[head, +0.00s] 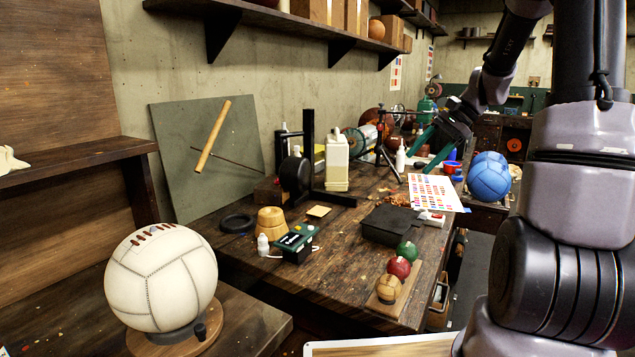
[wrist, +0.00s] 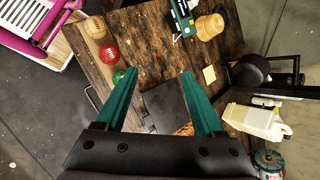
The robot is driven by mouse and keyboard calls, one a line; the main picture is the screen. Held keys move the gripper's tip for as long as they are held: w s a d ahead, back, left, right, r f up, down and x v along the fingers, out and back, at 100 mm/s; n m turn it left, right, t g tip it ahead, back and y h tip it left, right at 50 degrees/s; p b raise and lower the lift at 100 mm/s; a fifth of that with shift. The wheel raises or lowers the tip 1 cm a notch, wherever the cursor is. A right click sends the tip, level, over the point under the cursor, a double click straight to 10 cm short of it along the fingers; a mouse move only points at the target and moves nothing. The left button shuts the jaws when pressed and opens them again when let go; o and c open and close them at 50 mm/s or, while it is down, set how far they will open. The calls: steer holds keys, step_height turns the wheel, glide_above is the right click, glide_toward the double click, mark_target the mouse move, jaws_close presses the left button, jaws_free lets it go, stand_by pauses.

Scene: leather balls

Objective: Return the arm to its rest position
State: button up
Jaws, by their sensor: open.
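My gripper (head: 430,150) is at the upper right of the head view, raised above the far part of the wooden workbench (head: 345,245). Its two green fingers are spread apart with nothing between them. In the wrist view my gripper (wrist: 155,85) points down at the bench, with a dark flat box (wrist: 165,105) beyond the fingers. My arm folds down from the upper right of the head view to the gripper.
A white ball (head: 160,278) sits on a stand at the left. A blue ball (head: 488,178) is right of the gripper. A white bottle (head: 337,162), a black press (head: 297,175) and small balls (head: 399,267) on a wooden holder stand on the bench.

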steer(key=s+a+r+n+t+h, duration=0.2)
steer(key=s+r, duration=0.4)
steer(key=s, duration=0.5)
steer(key=s+a+r+n+t+h, duration=0.3)
steer(key=s+a+r+n, duration=0.1)
steer(key=s, duration=0.6)
step_height(320, 180, up, 2)
steer(key=shift+s+a+r+n+t, duration=0.2)
steer(key=shift+s+n+t, duration=0.2)
steer(key=shift+n, duration=0.3)
